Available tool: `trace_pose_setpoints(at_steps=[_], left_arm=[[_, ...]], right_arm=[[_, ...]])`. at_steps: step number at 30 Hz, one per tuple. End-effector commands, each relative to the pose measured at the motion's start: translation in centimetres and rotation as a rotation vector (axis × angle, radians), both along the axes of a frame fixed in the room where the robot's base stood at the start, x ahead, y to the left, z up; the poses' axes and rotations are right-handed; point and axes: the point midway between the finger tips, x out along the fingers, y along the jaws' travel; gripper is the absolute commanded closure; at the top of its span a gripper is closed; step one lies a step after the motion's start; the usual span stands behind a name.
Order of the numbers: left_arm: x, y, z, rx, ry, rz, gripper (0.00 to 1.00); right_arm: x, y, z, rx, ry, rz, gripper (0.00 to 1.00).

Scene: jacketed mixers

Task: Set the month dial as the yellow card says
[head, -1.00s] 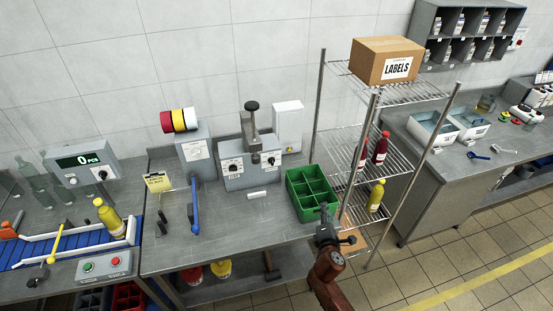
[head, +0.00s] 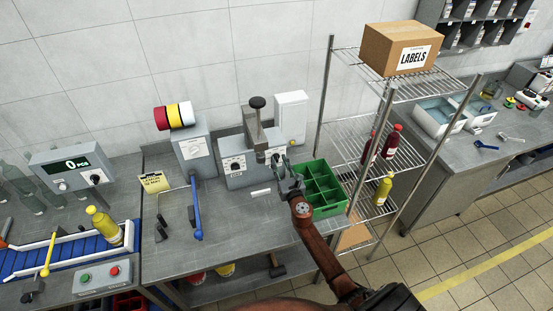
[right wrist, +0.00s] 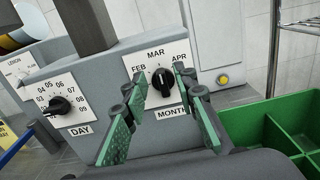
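The month dial (right wrist: 162,82) is a black knob on a white plate marked FEB, MAR, APR and MONTH, on the grey stamping unit (head: 238,180). Its pointer appears to be up, near MAR. My right gripper (right wrist: 169,92) is open, with its green-padded fingers on either side of the dial in the right wrist view; contact cannot be told. In the head view the right gripper (head: 287,170) is in front of the unit's right side. The yellow card (head: 153,182) stands on the bench at left; its writing is too small to read. My left gripper is not in view.
The day dial (right wrist: 60,105) is left of the month dial. A green crate (head: 325,209) stands close to the right of my gripper, with a wire rack (head: 345,150) beyond. A blue lever (head: 196,212) stands left of the unit.

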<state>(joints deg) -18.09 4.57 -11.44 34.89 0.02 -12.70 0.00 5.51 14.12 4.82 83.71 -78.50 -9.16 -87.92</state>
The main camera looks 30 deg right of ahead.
Motion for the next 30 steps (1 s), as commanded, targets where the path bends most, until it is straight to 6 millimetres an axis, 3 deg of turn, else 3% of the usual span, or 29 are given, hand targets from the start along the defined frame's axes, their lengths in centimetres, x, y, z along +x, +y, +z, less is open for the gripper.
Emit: trace_pose_setpoints(at_steps=[6,13,16,27,30], left_arm=[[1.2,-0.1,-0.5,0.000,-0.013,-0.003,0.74],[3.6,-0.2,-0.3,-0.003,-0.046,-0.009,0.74],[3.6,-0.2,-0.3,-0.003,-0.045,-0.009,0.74],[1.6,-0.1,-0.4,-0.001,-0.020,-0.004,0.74],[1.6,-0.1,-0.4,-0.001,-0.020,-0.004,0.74]], right_arm=[[2.1,-0.5,0.0,0.001,0.000,0.000,0.74],[2.5,-0.4,0.0,0.002,0.000,0.002,0.74],[2.5,-0.4,0.0,0.002,0.000,0.003,0.75],[2.6,-0.3,0.0,0.002,0.000,0.004,1.00],[2.6,-0.3,0.0,0.003,-0.001,0.004,1.00]])
